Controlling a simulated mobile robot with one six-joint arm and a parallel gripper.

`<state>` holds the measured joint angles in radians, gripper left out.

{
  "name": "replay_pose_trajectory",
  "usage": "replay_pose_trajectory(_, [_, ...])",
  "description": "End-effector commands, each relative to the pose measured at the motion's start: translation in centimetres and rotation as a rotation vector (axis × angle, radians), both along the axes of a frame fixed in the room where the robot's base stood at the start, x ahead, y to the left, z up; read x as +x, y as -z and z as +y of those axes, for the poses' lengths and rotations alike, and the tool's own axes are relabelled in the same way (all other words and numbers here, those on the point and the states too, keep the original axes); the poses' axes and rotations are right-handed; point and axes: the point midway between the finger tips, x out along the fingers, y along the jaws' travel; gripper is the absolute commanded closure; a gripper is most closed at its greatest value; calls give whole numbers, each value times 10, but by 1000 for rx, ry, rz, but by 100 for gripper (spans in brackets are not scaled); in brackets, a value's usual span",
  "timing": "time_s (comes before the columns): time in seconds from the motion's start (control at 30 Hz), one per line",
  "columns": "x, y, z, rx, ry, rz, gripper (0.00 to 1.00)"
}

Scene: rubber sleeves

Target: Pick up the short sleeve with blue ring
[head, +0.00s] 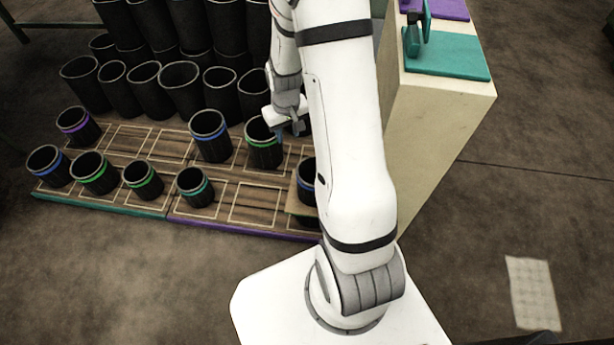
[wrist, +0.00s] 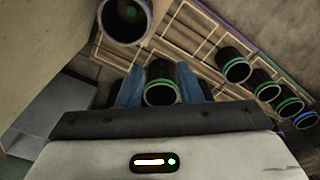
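In the head view, blue-ringed sleeves stand at the front row's left end (head: 47,166), in the back row (head: 210,139), and half hidden beside my arm (head: 307,188). I cannot tell for sure which is the short one meant. My gripper (head: 289,127) is low at the back row, right beside a green-ringed sleeve (head: 264,150). The far-left blue-ringed sleeve also shows in the wrist view (wrist: 305,119).
Green-ringed (head: 95,177), teal-ringed (head: 194,189) and purple-ringed sleeves (head: 78,128) stand on the marked wooden board (head: 130,142), which has empty cells. Tall plain sleeves (head: 180,90) crowd behind. A pale block (head: 440,115) rises on the right. Another ringed sleeve (wrist: 124,24) is close by in the wrist view.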

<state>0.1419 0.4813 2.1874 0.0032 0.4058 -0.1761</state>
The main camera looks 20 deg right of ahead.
Motion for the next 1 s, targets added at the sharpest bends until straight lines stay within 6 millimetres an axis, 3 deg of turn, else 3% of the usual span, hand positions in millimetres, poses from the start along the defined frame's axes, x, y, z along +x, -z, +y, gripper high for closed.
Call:
replay_pose_trajectory(0.03, [3,50,-4,2,1,21,67])
replay_pose_trajectory(0.1, [6,95,-9,4,-1,34,67])
replay_pose_trajectory(0.2, [8,148,-15,5,-3,49,67])
replay_pose_trajectory(0.3, [8,186,-19,7,-5,59,67])
replay_pose_trajectory(0.43, [6,213,-22,7,-7,65,67])
replay_pose_trajectory(0.87, [4,257,-26,9,-5,67,67])
replay_pose_trajectory(1.0, [1,279,-30,9,-4,68,67])
